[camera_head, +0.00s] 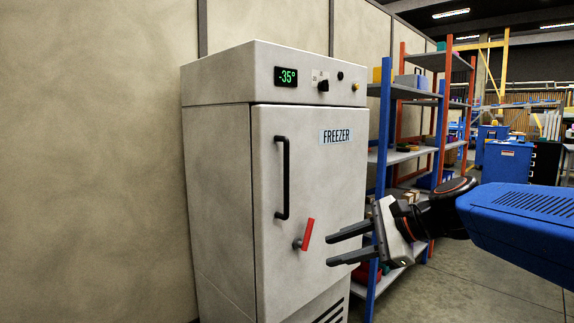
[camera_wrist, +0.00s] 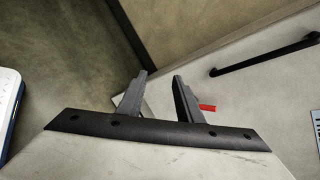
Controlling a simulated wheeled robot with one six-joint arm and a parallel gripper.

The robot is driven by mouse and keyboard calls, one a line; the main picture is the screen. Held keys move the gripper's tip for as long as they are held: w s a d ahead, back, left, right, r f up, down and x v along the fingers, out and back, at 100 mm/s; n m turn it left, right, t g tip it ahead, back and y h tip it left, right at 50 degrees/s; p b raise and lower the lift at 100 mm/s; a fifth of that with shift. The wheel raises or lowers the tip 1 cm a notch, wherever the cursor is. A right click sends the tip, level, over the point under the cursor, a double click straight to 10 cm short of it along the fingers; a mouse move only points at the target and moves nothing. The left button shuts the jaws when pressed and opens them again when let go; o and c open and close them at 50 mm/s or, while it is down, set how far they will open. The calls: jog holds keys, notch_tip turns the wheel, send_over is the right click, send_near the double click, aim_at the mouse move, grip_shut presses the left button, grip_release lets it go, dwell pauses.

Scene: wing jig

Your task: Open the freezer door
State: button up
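The white freezer (camera_head: 220,170) stands against the wall, with its door (camera_head: 330,180) shut flush in the front. A black vertical bar handle (camera_head: 284,178) is on the door's left side. It also shows in the wrist view (camera_wrist: 265,56). A red lever (camera_head: 306,235) on a round pivot sits below the handle, tilted slightly from upright. My gripper (camera_head: 328,252) is open and empty, its two fingers pointing left, just right of and a little below the lever in the picture. In the wrist view the red lever (camera_wrist: 207,107) is partly hidden behind one finger of my gripper (camera_wrist: 162,82).
A control panel with a green display (camera_head: 287,76) tops the freezer. A shelf unit with blue and orange posts (camera_head: 384,140) stands to the freezer's right, behind my gripper. Open floor (camera_head: 480,280) lies at the right.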

jog(key=w+d+r+m+t+y, duration=0.2)
jog(key=w+r+m, duration=0.3)
jog(key=w+r, duration=0.25)
jog(key=w+d+r+m+t+y, duration=0.2)
jog(key=w+r+m+t, duration=0.1)
jog(key=w+r+m, duration=0.4)
jog(key=w+a+r+n, duration=0.1)
jog(key=w+a+n, duration=0.1)
jog(key=w+a, duration=0.7)
jog(key=a, duration=0.4)
jog(key=shift+w+a, duration=0.25)
jog(key=shift+w, duration=0.15)
jog(key=shift+c, duration=0.5)
grip_shut()
